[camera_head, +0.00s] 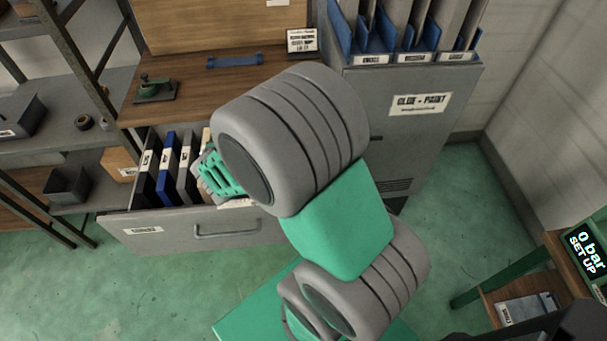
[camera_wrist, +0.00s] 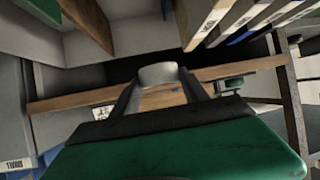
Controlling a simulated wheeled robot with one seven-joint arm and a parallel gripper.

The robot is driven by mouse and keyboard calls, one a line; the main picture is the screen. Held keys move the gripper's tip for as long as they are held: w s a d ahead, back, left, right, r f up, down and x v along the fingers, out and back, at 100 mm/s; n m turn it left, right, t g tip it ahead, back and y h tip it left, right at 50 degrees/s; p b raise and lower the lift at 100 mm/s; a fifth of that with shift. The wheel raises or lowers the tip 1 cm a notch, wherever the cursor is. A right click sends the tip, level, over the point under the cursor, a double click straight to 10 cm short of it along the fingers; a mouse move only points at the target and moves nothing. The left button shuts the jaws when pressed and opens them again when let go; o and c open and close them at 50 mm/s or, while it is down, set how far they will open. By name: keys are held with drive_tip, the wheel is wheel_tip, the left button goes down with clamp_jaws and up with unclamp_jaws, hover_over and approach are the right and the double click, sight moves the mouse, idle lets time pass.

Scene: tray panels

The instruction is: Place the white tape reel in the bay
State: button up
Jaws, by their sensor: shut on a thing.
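The white tape reel (camera_wrist: 158,74) is between the two fingertips of my gripper (camera_wrist: 163,88) in the wrist view, and the fingers are shut on it. In the head view my arm hides the reel and the fingertips; only part of my green hand shows over the open drawer (camera_head: 195,230), beside the binders. Which space is the bay I cannot tell for certain, since the arm covers the drawer's right part.
Binders (camera_head: 166,167) stand in the drawer's left part. A wooden top (camera_head: 195,85) behind it holds a green device (camera_head: 152,88) and a blue bar (camera_head: 235,61). A grey cabinet (camera_head: 420,135) stands to the right, shelves (camera_head: 50,135) to the left.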

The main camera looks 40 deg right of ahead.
drive_tip(key=d+f+m+g+h+b, duration=0.2)
drive_tip(key=d+f+m+h, duration=0.15)
drive_tip(key=d+f, duration=0.45)
drive_tip(key=s+d+p, duration=0.2)
drive_tip(key=d+p, duration=0.3)
drive_tip(key=d, duration=1.2)
drive_tip(key=shift+m, duration=0.25)
wheel_tip(320, 180, down, 7)
drive_tip(key=shift+w+a+r, duration=0.1)
drive_tip(key=shift+r, duration=0.05)
drive_tip(key=shift+y, duration=0.25)
wheel_tip(320, 180, down, 5)
drive_tip(key=shift+r+p, duration=0.1)
drive_tip(key=shift+p, duration=0.25)
drive_tip(key=shift+f+b, duration=0.35)
drive_tip(key=shift+b, duration=0.15)
drive_tip(key=shift+f+b, duration=0.3)
drive_tip(key=shift+b, duration=0.05)
